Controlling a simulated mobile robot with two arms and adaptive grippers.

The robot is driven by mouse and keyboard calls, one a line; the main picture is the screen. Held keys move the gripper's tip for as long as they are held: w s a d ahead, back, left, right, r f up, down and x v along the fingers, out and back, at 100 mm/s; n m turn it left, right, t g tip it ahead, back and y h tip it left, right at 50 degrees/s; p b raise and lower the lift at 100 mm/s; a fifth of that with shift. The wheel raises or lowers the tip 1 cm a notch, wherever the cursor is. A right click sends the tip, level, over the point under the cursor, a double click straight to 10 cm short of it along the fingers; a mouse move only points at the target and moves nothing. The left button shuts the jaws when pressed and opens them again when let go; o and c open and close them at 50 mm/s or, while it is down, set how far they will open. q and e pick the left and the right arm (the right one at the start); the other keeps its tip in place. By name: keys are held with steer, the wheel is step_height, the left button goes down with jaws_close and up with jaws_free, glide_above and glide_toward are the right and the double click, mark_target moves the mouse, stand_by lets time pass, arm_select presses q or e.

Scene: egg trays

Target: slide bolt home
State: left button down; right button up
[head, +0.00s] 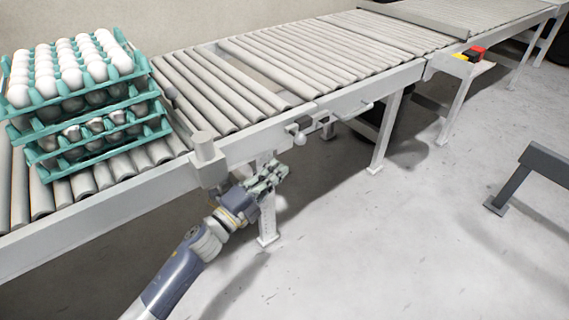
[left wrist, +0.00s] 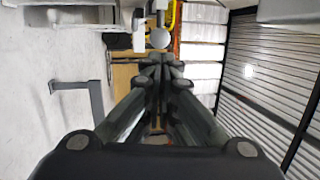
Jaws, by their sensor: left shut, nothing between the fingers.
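The bolt (head: 325,119) is a pale metal rod in brackets on the near side rail of the roller conveyor. A round pale knob (head: 299,138) hangs at its left end. In the left wrist view the round knob (left wrist: 160,38) shows just past my fingertips, with a visible gap. My left gripper (head: 279,170) is below and left of the knob, in front of the rail, and is shut and empty. Its closed fingers also show in the left wrist view (left wrist: 159,62). How far the bolt sits in its brackets is too small to tell. My right gripper is not in view.
Stacked teal trays of white eggs (head: 75,112) stand on the rollers at left. A grey block on a post (head: 206,150) rises from the rail left of the bolt. A conveyor leg (head: 267,220) is behind my gripper. The floor to the right is clear up to a grey stand (head: 540,165).

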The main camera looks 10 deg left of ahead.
arm_select(q)
steer(key=v, duration=0.6)
steer(key=shift+f, duration=0.15)
steer(key=shift+a, duration=0.1)
